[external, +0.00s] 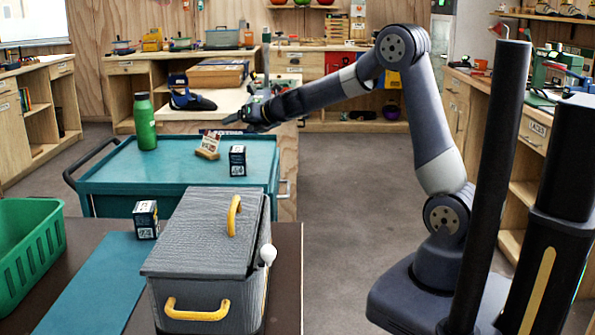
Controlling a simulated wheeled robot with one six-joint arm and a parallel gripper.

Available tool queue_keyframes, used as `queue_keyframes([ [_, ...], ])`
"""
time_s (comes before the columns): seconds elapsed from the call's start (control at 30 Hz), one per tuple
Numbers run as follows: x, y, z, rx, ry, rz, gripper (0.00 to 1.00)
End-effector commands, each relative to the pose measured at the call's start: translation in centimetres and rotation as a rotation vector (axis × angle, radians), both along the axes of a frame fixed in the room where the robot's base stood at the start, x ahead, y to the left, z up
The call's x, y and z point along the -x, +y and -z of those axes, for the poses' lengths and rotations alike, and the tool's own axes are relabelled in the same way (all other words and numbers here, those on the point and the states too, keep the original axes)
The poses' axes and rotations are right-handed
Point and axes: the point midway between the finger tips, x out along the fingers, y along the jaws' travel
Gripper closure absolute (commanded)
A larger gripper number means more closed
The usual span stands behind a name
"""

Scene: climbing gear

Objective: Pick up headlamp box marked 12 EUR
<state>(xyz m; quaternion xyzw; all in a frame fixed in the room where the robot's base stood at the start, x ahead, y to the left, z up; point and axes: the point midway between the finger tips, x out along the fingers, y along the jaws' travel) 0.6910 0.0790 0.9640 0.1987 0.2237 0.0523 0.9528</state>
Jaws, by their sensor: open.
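A small dark box with white print (237,161) stands upright on the teal cart top (180,165), toward its right side. A second, similar dark box (146,220) stands on the dark table in front, beside the grey lidded bin. The price marks on both are too small to read, so I cannot tell which is marked 12 EUR. My gripper (233,121) is open and appears empty. It is above the cart's far right part in the picture, higher than the box on the cart and apart from it.
A dark shoe (190,98) sits on a pale surface behind. The front table holds a green basket (28,250), a blue mat (90,290) and a grey bin (205,240). Floor between cart and my base is clear.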

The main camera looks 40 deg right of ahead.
Motion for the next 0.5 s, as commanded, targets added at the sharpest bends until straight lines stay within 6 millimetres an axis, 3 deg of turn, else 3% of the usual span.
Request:
queue_keyframes([
  [0.13,0.7,5.7,0.1,0.049,-0.003,-0.132,0.22],
  [0.23,2.3,12.6,0.3,0.113,-0.022,-0.299,0.22],
  [0.4,7.1,24.8,0.6,0.228,-0.103,-0.604,0.22],
  [0.5,10.2,30.1,0.7,0.282,-0.163,-0.743,0.22],
])
